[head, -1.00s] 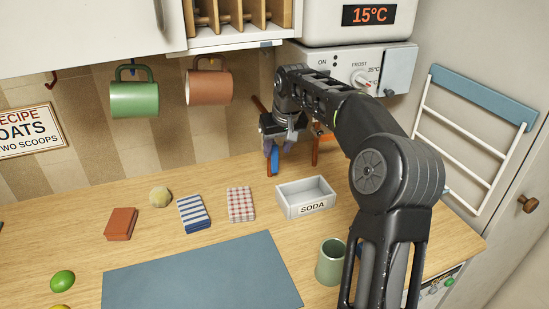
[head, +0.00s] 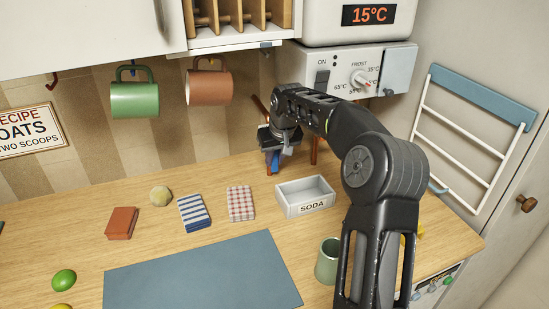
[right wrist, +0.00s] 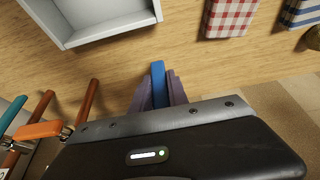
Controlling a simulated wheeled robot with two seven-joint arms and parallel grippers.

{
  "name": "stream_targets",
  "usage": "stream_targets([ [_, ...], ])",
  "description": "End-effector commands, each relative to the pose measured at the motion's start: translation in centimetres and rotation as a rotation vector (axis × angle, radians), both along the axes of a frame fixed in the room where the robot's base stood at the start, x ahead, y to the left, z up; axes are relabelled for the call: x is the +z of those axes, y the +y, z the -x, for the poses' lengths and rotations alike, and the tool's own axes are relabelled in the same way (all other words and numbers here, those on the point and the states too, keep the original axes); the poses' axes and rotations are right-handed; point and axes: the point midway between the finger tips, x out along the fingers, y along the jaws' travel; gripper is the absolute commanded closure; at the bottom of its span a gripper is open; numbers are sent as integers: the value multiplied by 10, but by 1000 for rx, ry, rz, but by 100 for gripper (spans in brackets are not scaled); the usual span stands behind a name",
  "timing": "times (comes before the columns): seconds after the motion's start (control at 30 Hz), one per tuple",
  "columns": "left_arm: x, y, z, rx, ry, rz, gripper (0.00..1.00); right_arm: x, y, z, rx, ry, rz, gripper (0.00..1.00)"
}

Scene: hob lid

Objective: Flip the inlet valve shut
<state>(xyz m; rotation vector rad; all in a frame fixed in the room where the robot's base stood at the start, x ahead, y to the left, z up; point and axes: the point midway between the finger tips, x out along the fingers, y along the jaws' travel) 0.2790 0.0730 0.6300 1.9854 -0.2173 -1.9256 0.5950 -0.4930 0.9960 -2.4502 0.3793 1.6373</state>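The white boiler (head: 312,68) hangs on the wall at the upper right, with brown pipes (head: 314,150) below it. A blue lever (head: 272,160) shows by the left pipe, partly hidden by my right gripper (head: 278,150). In the right wrist view, the blue lever (right wrist: 158,80) lies between the two close fingers of my right gripper (right wrist: 160,93), which look shut on it. An orange lever (right wrist: 37,130) and a teal lever (right wrist: 13,112) sit at the other pipes, left of the gripper. No valve label can be read. My left gripper is out of view.
A white SODA tray (head: 307,208) stands on the counter in front of the pipes. A green cup (head: 328,262) is beside my right arm. Mugs (head: 134,98) hang at the left. A blue mat (head: 200,278) covers the front of the counter.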

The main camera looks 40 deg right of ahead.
Motion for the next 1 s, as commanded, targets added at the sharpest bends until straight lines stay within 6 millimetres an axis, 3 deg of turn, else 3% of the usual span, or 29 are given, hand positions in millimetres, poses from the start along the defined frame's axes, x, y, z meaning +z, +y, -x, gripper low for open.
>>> stream_targets([
  [0.2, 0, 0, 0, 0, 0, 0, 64, 0, 0, 0, 0, 0, 0, 100],
  [1.0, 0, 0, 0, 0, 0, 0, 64, 1, 0, 0, 0, 0, 0, 100],
])
